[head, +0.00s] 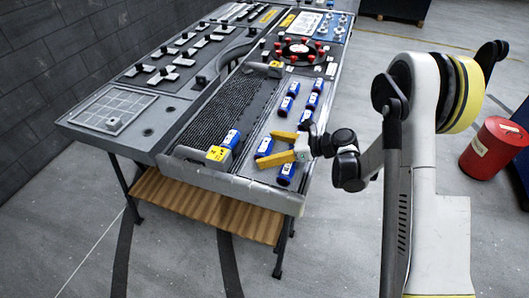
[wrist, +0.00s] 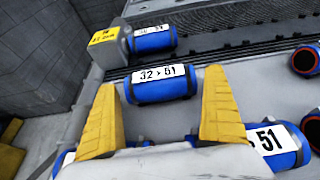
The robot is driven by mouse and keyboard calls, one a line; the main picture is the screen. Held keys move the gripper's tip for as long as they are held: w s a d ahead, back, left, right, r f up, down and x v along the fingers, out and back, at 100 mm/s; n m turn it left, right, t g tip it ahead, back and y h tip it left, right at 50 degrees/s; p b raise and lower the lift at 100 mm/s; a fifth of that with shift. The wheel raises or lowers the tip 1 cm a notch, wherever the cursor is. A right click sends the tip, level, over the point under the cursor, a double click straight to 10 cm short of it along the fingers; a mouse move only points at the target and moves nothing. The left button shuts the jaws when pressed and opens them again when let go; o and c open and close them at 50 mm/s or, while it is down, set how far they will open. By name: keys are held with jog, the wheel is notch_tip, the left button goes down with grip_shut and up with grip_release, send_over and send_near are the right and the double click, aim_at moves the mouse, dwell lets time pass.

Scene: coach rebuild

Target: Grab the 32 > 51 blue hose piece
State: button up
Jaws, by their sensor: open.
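The blue hose piece labelled 32 > 51 (wrist: 160,90) lies on the grey bench top, its white label facing up. In the head view the blue piece (head: 264,147) shows at the tips of my gripper (head: 265,150). In the wrist view my gripper (wrist: 161,88) is open, with one yellow finger on either side of the piece. The piece lies between the fingertips and slightly beyond them. I see no clear grip on it, and cannot tell whether a finger touches it.
Another blue piece (wrist: 275,142) with "51" showing lies near the right finger. A blue piece (head: 286,173) lies near the bench's front edge. Another (head: 230,138) sits by a yellow-labelled block (head: 217,154). Several more lie farther back. A red drum (head: 494,148) stands on the floor.

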jog(key=shift+w+a+f, duration=0.2)
jog(key=shift+a+f, duration=0.05)
jog(key=shift+a, duration=0.25)
jog(key=c, duration=1.1)
jog(key=shift+c, duration=0.2)
jog(key=shift+r, duration=0.2)
